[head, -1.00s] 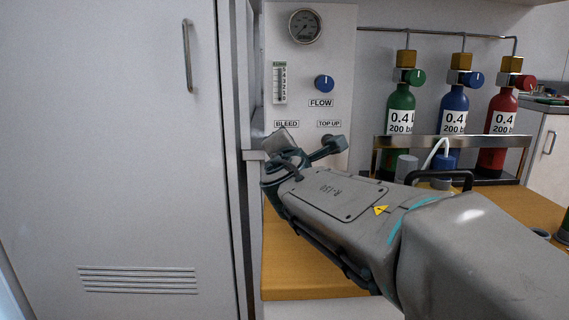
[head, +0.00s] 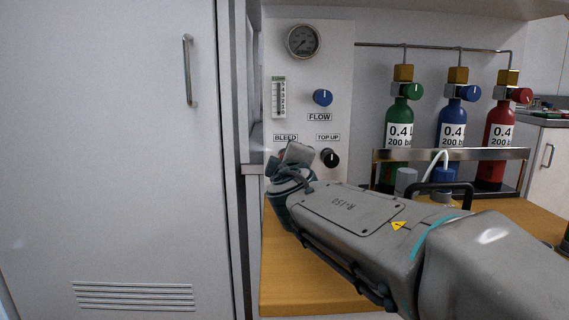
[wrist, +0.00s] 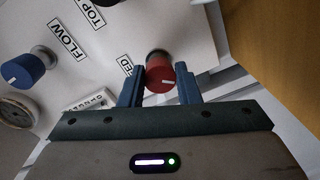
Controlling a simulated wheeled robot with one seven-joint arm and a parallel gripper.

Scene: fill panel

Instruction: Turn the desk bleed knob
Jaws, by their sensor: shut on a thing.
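The bleed knob (wrist: 160,76) is red with a white mark and sits on the white panel (head: 342,60). In the wrist view it is between my two blue fingers. My gripper (wrist: 160,70) is shut on it, one finger on each side. In the head view my gripper (head: 291,158) is at the panel just below the BLEED label (head: 285,138), and it hides nearly all of the knob. In the wrist view the BLEED label is partly covered by the left finger.
The black top-up knob (head: 330,157) is close to the right of my gripper. The blue flow knob (head: 322,97) and a gauge (head: 304,41) are higher up. Green (head: 399,127), blue (head: 453,122) and red (head: 500,122) cylinders stand right. A tall cabinet (head: 115,140) stands left.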

